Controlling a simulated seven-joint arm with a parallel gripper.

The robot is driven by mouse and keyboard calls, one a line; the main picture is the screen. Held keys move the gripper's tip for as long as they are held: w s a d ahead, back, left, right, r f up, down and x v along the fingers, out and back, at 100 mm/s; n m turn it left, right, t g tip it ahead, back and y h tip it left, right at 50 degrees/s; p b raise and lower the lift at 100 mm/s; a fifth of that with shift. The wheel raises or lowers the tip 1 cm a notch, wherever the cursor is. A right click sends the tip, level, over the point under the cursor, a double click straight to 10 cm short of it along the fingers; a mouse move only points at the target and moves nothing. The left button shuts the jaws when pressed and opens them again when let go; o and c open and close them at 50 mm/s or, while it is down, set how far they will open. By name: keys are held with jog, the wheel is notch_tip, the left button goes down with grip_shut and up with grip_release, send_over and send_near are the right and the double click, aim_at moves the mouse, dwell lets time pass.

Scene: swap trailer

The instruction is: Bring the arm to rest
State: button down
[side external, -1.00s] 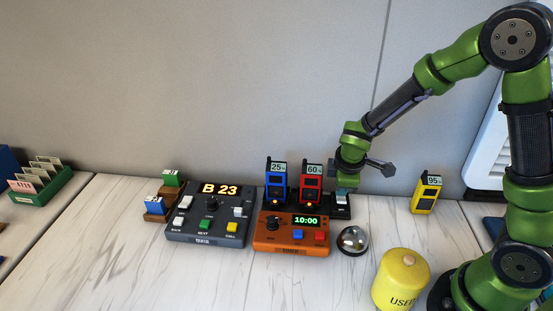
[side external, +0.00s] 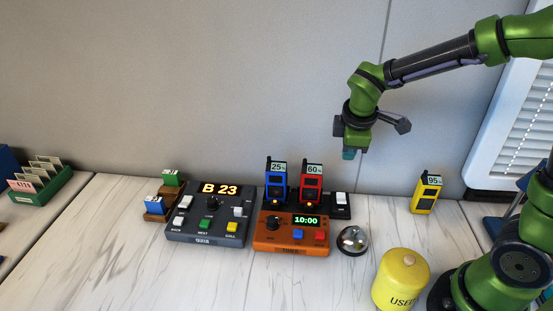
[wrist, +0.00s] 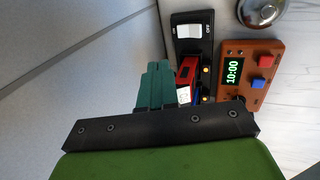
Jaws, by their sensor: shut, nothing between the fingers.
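My green arm's gripper (side external: 349,154) is raised above the back of the table, over the right end of the black charging base (side external: 341,213). Its teal fingers also show in the wrist view (wrist: 156,88), closed together and empty. The base holds a blue device (side external: 276,186) reading 25 and a red device (side external: 311,187) reading 60, with an orange light lit in front of each. A white rocker switch (side external: 341,199) sits at the base's right end, clear below my gripper. In the wrist view the gripper hides part of the base.
A yellow device (side external: 426,195) reading 95 stands at the right. A silver bell (side external: 352,240), a yellow canister (side external: 401,280), an orange timer box (side external: 291,235) showing 10:00 and a grey console (side external: 207,218) showing B 23 stand on the table. The wall (side external: 200,90) is close behind.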

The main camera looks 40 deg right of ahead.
jog(key=s+a+r+m+t+y, duration=0.2)
jog(key=s+r+m, duration=0.2)
jog(key=s+m, duration=0.2)
jog(key=s+a+r+m+t+y, duration=0.2)
jog(key=s+a+r+m+y, duration=0.1)
jog(key=s+m, duration=0.4)
jog(key=shift+s+a+r, duration=0.25)
jog(key=shift+s+r, duration=0.1)
jog(key=shift+r, duration=0.35)
